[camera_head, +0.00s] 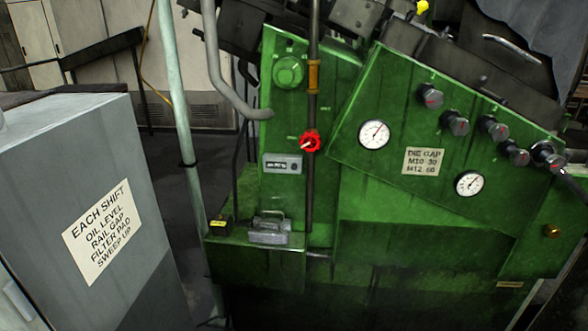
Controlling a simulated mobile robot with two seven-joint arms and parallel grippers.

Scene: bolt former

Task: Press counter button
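A small grey counter (283,164) is fixed to the green machine front, left of the middle of the view. It has a dark display strip and a small dark round detail near its right end. I cannot tell at this size whether that detail is the button. A red handwheel (310,142) sits on a dark vertical pipe just up and right of the counter. Neither of my grippers shows in the view.
A grey metal box (269,230) with a handle and a small black-and-yellow box stand on a green ledge below the counter. A grey cabinet (110,270) fills the lower left. A pale vertical pole (178,90) stands between. Gauges and dark knobs are at right.

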